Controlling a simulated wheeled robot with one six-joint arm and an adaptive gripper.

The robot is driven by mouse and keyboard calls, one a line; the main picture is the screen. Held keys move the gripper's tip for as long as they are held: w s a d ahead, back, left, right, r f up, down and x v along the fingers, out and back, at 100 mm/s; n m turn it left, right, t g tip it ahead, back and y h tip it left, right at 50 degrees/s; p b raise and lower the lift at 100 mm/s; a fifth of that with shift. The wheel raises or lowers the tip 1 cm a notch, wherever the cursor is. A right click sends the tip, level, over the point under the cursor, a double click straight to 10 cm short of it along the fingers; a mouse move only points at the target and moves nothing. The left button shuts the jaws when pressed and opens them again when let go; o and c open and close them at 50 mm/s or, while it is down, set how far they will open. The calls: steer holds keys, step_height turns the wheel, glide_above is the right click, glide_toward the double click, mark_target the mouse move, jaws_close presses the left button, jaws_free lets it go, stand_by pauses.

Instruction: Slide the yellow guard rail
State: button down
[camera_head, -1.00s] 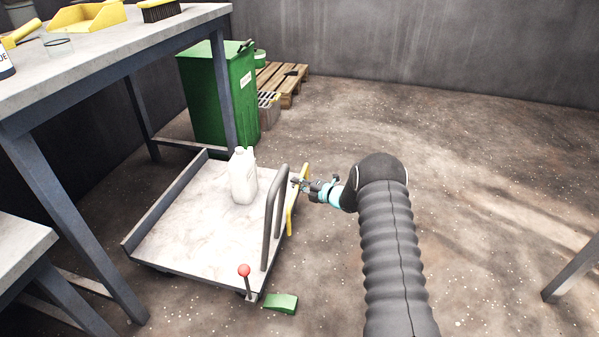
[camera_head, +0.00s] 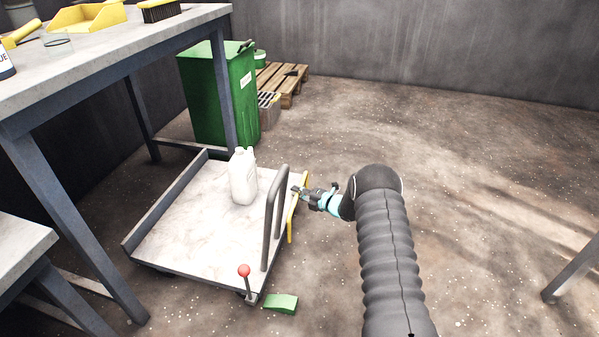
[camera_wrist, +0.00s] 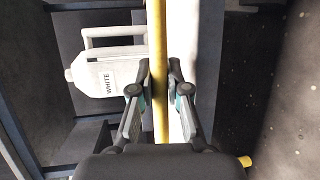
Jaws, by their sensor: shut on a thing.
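The yellow guard rail (camera_head: 292,218) runs along the right edge of the flat cart (camera_head: 185,235), outside the grey handles. It also shows in the wrist view as a long yellow bar (camera_wrist: 157,40) between the fingers. My gripper (camera_head: 298,189) is shut on the rail; its two fingers show on either side of the bar in the wrist view (camera_wrist: 160,88). My gripper hides a short middle part of the rail in the head view.
A white jug (camera_head: 243,177) stands on the cart near the grey handles (camera_head: 270,225). A red-knobbed lever (camera_head: 244,271) and a green wedge (camera_head: 281,303) are at the near corner. A green bin (camera_head: 215,95) stands behind.

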steer(key=c, duration=1.1)
jaws_free()
steer(key=shift+c, duration=0.2)
steer(key=p+v, duration=0.1)
steer(key=v, duration=0.5)
